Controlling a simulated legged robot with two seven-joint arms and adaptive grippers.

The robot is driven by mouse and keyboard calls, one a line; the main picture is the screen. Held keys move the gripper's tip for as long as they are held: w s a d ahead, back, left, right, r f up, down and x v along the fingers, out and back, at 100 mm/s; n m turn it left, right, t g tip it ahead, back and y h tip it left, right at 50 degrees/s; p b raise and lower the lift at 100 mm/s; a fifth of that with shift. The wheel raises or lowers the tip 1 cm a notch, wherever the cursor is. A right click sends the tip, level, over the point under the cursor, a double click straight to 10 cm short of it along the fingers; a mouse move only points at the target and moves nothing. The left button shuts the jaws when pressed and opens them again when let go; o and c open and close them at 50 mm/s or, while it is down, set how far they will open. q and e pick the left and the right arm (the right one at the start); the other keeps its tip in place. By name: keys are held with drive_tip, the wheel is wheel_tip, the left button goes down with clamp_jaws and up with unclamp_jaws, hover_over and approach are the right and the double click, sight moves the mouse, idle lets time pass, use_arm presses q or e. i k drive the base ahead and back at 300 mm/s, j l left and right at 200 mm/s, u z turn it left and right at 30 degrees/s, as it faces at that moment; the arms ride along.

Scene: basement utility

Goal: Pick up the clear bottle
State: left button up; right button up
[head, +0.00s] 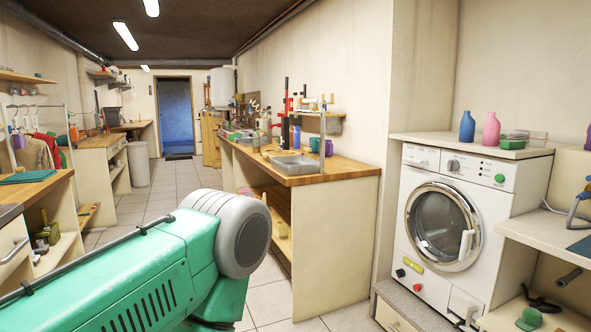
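I cannot make out a clear bottle for certain. A small greyish bottle (264,127) stands among the tools at the far end of the wooden workbench (335,170), too small to tell if it is see-through. A blue bottle (467,128) and a pink bottle (491,131) stand on the shelf above the washing machine; both look coloured and opaque. Neither of my grippers shows in the head view.
The washing machine (438,222) stands at the right, beside a low white shelf (546,234). A metal tray (296,165) lies on the workbench. The tiled aisle (180,176) runs clear to a blue doorway (176,110). Another counter (101,142) lines the left.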

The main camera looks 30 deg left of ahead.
sight(256, 135)
drive_tip(key=i+j+u, duration=0.95)
drive_tip(key=i+u, duration=0.15)
drive_tip(key=i, duration=0.15)
drive_tip(key=i+u, duration=0.35)
drive_tip(key=i+j+z, duration=0.15)
drive_tip(key=i, duration=0.35)
drive_tip(key=i+z, duration=0.15)
drive_tip(key=i, duration=0.35)
drive_tip(key=i+j+z, duration=0.15)
drive_tip(key=i+j, duration=0.15)
drive_tip(key=i, duration=0.2)
drive_tip(key=i+j+z, duration=0.15)
drive_tip(key=i, duration=0.35)
drive_tip(key=j, duration=0.1)
